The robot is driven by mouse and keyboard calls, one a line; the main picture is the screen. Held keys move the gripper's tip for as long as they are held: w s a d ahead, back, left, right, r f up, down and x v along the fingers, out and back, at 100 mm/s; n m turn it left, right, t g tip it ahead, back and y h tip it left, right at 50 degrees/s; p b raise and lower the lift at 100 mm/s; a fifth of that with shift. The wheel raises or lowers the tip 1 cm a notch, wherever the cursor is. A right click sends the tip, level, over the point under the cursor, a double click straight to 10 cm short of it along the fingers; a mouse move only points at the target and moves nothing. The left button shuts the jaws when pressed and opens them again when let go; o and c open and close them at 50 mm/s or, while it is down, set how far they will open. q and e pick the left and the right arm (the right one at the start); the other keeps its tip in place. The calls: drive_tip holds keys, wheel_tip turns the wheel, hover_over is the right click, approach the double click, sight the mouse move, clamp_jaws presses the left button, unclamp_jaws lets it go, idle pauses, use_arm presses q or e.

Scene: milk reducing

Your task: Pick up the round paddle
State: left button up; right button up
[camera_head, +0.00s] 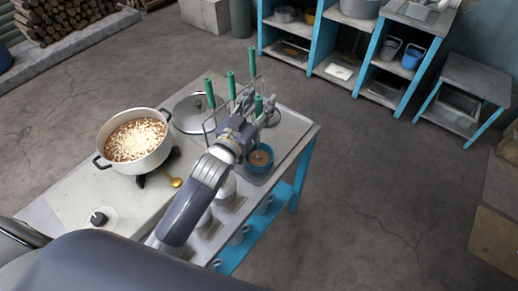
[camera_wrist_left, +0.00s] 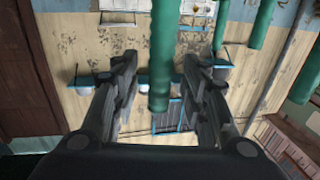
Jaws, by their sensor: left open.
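Several utensils with upright green handles stand in a wire rack at the far end of the table. Which one is the round paddle I cannot tell, as their lower ends are hidden or too small. In the left wrist view a green handle (camera_wrist_left: 160,50) stands between the two spread fingers of the left gripper (camera_wrist_left: 160,75), with gaps on both sides. Another green handle (camera_wrist_left: 258,35) is to the right of the fingers. My right gripper is not in view.
A white pot (camera_head: 150,163) of pale, chunky food sits on the burner at left. Shelves (camera_head: 350,45) stand behind.

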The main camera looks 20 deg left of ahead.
use_arm(q)
drive_tip(key=shift+r, duration=0.1)
clamp_jaws()
